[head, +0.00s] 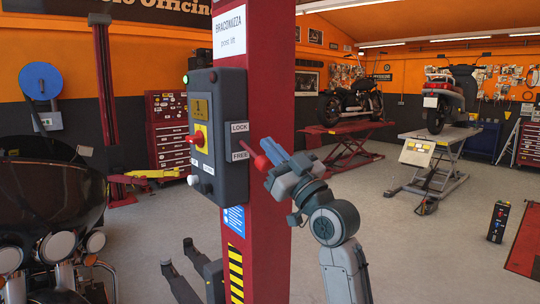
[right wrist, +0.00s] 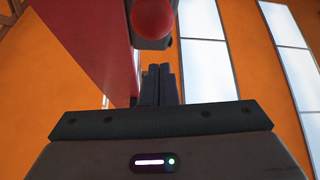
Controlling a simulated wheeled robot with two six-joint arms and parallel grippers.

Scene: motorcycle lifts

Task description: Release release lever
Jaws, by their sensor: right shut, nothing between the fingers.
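The release lever's red ball knob (head: 262,162) shows beside the LOCK/FREE label (head: 239,141) on the right side of the grey control box (head: 205,170). In the right wrist view the red knob (right wrist: 152,18) is at the top, just beyond my fingertips. My right gripper (right wrist: 158,68) is shut and empty, its dark fingers pressed together below the knob in that view. In the head view my right gripper (head: 270,158) is right at the knob and partly overlaps the lever. I cannot tell whether it touches. My left gripper is not in view.
The control box is on a red post (head: 265,90) and carries a red switch (head: 197,139) on a yellow plate. A dark motorcycle (head: 50,210) fills the left. Two dark bars (head: 178,283) stick up by the post's foot. Open floor lies to the right, before the lifts (head: 345,140).

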